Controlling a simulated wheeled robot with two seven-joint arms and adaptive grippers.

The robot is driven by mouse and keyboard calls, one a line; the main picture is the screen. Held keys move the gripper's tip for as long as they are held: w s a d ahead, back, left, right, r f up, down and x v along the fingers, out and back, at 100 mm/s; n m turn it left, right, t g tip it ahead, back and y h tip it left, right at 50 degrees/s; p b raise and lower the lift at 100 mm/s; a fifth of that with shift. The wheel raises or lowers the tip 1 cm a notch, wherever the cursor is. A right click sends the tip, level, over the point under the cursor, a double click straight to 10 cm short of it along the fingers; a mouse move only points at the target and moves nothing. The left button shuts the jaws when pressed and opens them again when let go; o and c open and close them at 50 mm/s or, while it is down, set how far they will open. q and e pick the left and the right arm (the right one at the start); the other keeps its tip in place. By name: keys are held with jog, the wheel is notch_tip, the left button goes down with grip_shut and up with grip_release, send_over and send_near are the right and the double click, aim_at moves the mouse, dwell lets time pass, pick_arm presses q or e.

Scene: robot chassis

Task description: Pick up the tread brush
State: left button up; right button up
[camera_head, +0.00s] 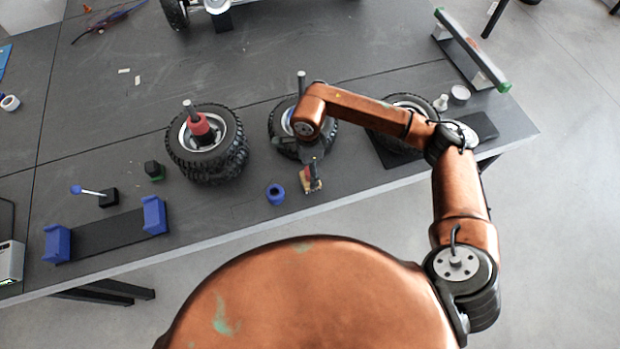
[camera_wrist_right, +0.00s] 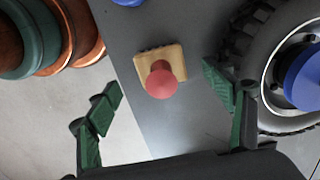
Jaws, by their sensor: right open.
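The tread brush is a small tan wooden block with a round red knob. In the head view the brush (camera_head: 308,184) is by the table's front edge, partly covered by my right gripper (camera_head: 312,162). In the right wrist view the brush (camera_wrist_right: 147,57) lies beyond and between the open green fingers of the right gripper (camera_wrist_right: 163,97), with clear gaps to both. The red knob faces the camera. My left gripper is not in view.
A tyre (camera_wrist_right: 262,58) with a blue hub is close beside the right finger. A blue ring (camera_head: 275,194) sits left of the brush. Stacked tyres (camera_head: 232,153) stand further left. A blue-ended stand (camera_head: 105,235) is at front left. The table edge is close.

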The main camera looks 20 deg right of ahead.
jog(key=f, duration=0.7)
jog(key=shift+d+f, duration=0.35)
jog(key=shift+d, duration=0.05)
jog(key=shift+c, duration=0.3)
jog(key=c, duration=1.3)
